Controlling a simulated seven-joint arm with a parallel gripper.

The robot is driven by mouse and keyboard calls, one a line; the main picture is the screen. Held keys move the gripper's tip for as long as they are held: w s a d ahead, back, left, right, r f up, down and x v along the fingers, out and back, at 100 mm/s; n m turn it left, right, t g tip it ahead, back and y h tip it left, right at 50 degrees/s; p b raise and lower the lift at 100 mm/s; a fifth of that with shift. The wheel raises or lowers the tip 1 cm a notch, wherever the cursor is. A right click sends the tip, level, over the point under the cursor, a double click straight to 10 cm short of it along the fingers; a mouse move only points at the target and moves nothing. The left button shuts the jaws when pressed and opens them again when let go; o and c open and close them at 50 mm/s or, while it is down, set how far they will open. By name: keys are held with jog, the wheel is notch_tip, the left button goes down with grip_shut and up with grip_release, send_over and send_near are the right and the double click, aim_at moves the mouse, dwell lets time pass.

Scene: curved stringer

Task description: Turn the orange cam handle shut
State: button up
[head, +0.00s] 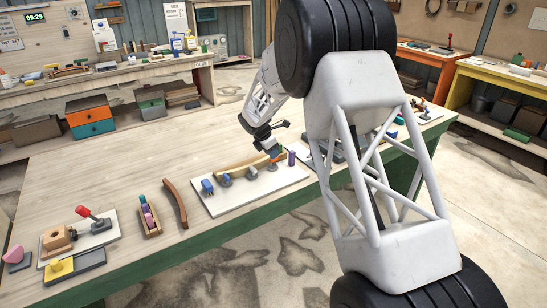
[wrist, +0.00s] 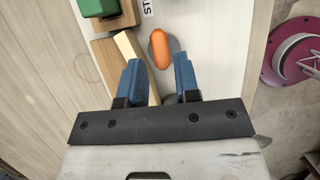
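The orange cam handle (wrist: 158,48) shows in the wrist view as a rounded bar on a grey disc, lying nearly lengthwise in the picture. In the head view the orange handle (head: 278,157) is a small spot at the right end of the white board (head: 222,208). My gripper (wrist: 160,75) is open, its two blue fingers spread. The handle is just ahead of the gap between the fingertips; I cannot tell the height between them. A pale wooden strip (wrist: 130,46) lies left of the handle and runs under the left finger. In the head view my gripper (head: 272,150) is over the board's right end.
A green block (wrist: 98,7) sits upper left. A blue clamp (head: 207,186) is on the board's left. The bench (head: 110,165) behind is clear.

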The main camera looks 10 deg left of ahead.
aim_at(274, 163)
jog(key=shift+x, duration=1.55)
grip_shut()
